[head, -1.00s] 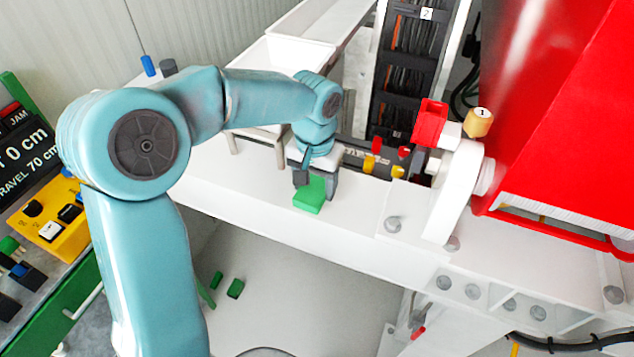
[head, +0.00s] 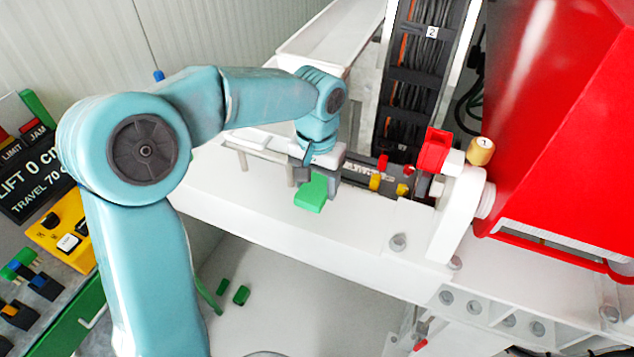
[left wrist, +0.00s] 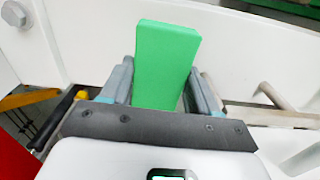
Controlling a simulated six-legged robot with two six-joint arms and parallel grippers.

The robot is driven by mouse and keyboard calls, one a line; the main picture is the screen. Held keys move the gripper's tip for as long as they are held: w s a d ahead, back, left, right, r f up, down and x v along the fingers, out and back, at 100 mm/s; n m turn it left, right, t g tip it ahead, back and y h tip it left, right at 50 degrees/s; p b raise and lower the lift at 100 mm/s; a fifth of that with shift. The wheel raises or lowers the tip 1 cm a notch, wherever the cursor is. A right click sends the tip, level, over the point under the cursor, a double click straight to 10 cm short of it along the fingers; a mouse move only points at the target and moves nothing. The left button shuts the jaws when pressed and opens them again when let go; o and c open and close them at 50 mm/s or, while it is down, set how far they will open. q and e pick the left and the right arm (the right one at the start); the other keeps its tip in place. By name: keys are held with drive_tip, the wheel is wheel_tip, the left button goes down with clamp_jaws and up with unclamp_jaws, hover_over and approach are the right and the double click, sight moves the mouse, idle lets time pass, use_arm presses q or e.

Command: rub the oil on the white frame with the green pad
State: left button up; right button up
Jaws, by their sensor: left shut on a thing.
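The green pad (head: 312,193) is held between the fingers of my left gripper (head: 317,178), over the top face of the white frame (head: 250,206). In the left wrist view the green pad (left wrist: 166,60) sticks out between the two grey fingers, with the white frame (left wrist: 85,40) behind it. I cannot tell whether the pad touches the frame. No oil shows on the visible parts of the frame; any under the pad is hidden. My right gripper is in neither view.
A red valve handle (head: 433,150), a tan knob marked 1 (head: 481,151) and a white round flange (head: 457,215) stand right of the gripper. A large red housing (head: 560,130) fills the right. A control panel (head: 40,190) is at the left. Bolts (head: 398,242) stud the frame.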

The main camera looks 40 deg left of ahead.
use_arm(q)
drive_tip(key=shift+d+r+p, duration=0.15)
drive_tip(key=shift+r+p, duration=0.15)
drive_tip(key=shift+r, duration=0.25)
drive_tip(key=shift+d+r+p, duration=0.15)
drive_tip(key=shift+r+p, duration=0.15)
drive_tip(key=shift+r, duration=0.25)
drive_tip(key=shift+a+r, duration=0.1)
drive_tip(key=shift+r, duration=0.15)
drive_tip(key=shift+a, duration=0.15)
